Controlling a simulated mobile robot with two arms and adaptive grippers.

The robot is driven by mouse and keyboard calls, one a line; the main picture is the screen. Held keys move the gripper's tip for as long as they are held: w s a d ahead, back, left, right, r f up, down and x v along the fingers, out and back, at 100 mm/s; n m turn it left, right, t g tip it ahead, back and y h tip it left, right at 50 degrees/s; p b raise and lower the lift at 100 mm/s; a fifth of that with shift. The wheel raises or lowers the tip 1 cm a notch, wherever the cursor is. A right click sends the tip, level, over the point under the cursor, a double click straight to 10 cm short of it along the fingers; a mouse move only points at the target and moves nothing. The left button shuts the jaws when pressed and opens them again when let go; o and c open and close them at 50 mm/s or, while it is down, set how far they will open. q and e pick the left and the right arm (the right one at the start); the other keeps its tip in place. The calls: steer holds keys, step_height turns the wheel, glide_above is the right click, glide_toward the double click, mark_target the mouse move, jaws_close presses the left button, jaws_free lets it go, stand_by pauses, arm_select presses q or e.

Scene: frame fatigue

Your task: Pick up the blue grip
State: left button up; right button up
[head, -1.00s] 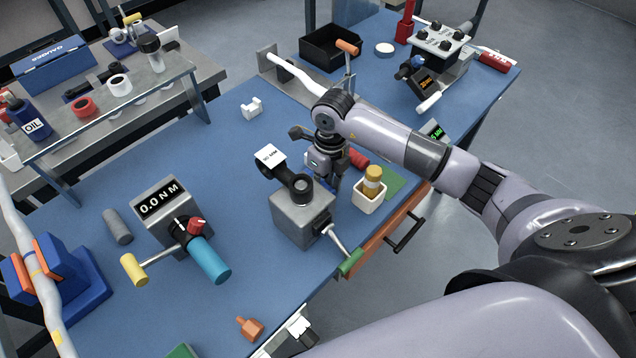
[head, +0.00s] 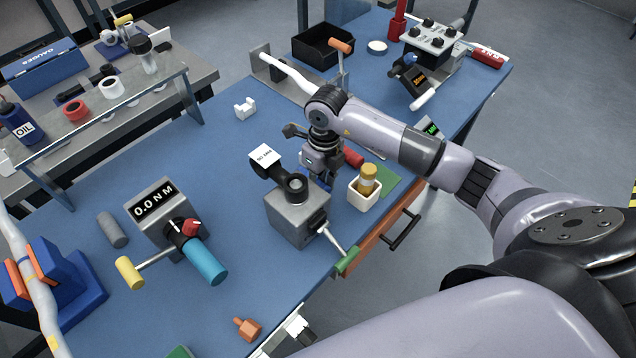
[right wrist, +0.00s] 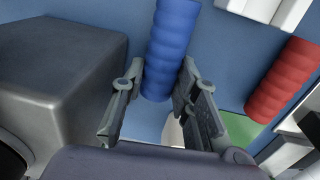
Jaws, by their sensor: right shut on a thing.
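The blue grip (right wrist: 172,45) is a ribbed blue cylinder in the right wrist view. It lies between the two fingers of my right gripper (right wrist: 162,68), which is shut on it. In the head view, my right gripper (head: 320,165) is low over the blue table, behind the grey block with a round black top. Only a small bit of blue shows by its fingers there, and the fingertips are mostly hidden. I cannot tell whether the grip is clear of the table. My left gripper is not in view.
The grey block (head: 298,218) stands close to the gripper. A red grip (right wrist: 284,80) lies on the other side, and a white cup (head: 361,196) holding an amber bottle is near. The torque gauge (head: 160,215) stands at left. Table surface between gauge and block is clear.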

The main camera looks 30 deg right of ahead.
mark_target(320, 183)
step_height(320, 183, up, 20)
steer(key=b, duration=0.1)
steer(key=shift+f, duration=0.15)
stand_by(0.3)
steer(key=o, duration=0.5)
steer(key=c, duration=0.3)
